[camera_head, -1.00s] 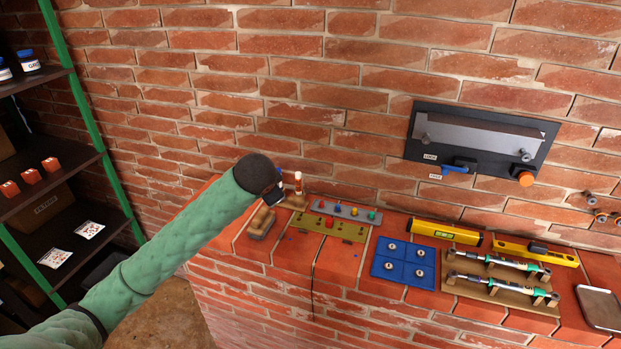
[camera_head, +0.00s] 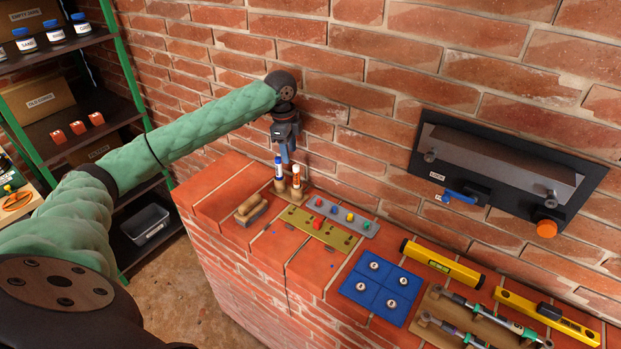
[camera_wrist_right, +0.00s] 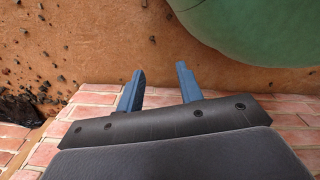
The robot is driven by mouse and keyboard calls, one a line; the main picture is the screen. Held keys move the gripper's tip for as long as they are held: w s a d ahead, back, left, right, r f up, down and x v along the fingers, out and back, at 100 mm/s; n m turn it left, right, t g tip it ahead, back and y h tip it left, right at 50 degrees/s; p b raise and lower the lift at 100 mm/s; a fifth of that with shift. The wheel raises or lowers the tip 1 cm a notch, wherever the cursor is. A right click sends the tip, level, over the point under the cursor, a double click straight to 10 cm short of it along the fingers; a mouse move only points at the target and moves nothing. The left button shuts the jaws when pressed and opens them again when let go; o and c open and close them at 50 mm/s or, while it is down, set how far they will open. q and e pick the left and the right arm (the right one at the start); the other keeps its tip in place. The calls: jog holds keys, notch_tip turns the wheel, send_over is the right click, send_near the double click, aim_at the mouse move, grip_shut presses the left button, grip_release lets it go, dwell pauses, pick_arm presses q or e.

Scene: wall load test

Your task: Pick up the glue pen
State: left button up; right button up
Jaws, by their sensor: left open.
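Two upright pens stand side by side in a wooden holder (camera_head: 281,192) at the far left end of the brick ledge. One is a white pen with a blue top (camera_head: 279,168); the other is a white pen with orange-brown parts (camera_head: 296,176). I cannot read which is the glue pen. My left gripper (camera_head: 287,158) points down, open, just above and beside the pens, with nothing seen in it. My right gripper (camera_wrist_right: 158,77) shows in the right wrist view, open and empty above sandy ground and bricks.
A wooden-handled brush (camera_head: 250,210), an olive plate (camera_head: 318,228) and a grey strip with coloured knobs (camera_head: 342,217) lie close to the holder. The brick wall (camera_head: 340,100) rises right behind. A shelf (camera_head: 75,130) stands at left.

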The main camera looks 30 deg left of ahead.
aim_at(296, 166)
pick_arm(q)
jog(key=d+f+m+p, duration=0.1)
jog(key=f, duration=0.1)
jog(key=f+m+p, duration=0.1)
jog(key=f+p, duration=0.1)
jog(key=d+f+m+p, duration=0.1)
jog(key=f, duration=0.1)
jog(key=shift+s+d+f+m+g+h, duration=0.2)
jog(key=shift+d+f+m+g+h, duration=0.1)
jog(key=shift+m+h, duration=0.1)
jog(key=shift+f, duration=0.5)
pick_arm(e)
jog(key=s+d+f+t, duration=0.1)
jog(key=s+f, duration=0.1)
jog(key=s, duration=0.5)
jog(key=shift+d, duration=0.35)
jog(key=shift+f, duration=0.1)
pick_arm(q)
jog(key=shift+p, duration=0.3)
grip_shut()
